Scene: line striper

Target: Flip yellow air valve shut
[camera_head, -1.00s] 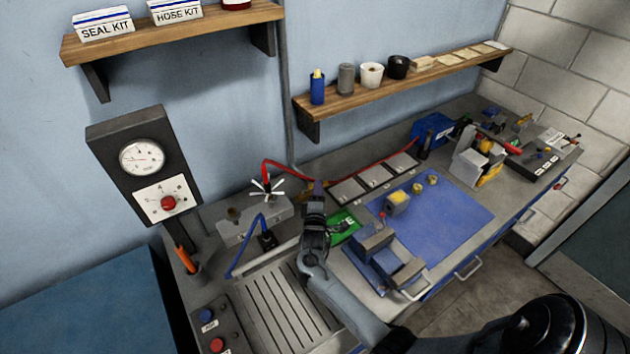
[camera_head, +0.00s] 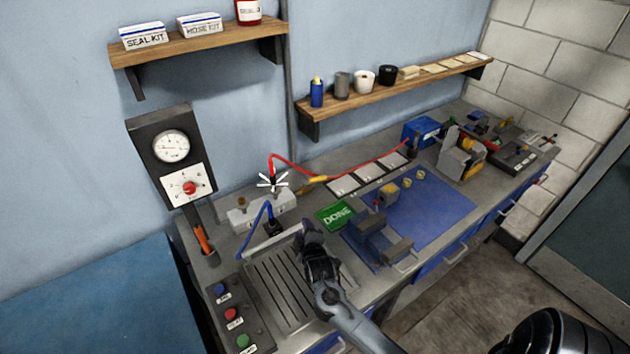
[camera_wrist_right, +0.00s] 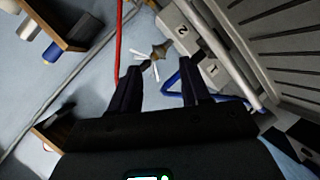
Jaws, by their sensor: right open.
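A small yellow-orange lever-like piece (camera_head: 313,181), which looks like the air valve's handle, lies beside the red hose (camera_head: 345,164) at the back of the bench. I cannot tell whether the valve is open or shut. My right gripper (camera_head: 308,228) is in front of it, apart from it, over the bench near the slotted tray. In the right wrist view its two fingers (camera_wrist_right: 158,76) are spread with nothing held between them. Beyond them are a white spoked fitting (camera_wrist_right: 152,60) and the grey block marked 1 and 2 (camera_wrist_right: 185,32). My left gripper is not in view.
The grey block (camera_head: 262,210) carries a blue hose (camera_head: 252,232). A green DONE card (camera_head: 336,215) lies right of the gripper, near a vise (camera_head: 375,240) on a blue mat (camera_head: 440,212). A gauge panel (camera_head: 172,158) stands left.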

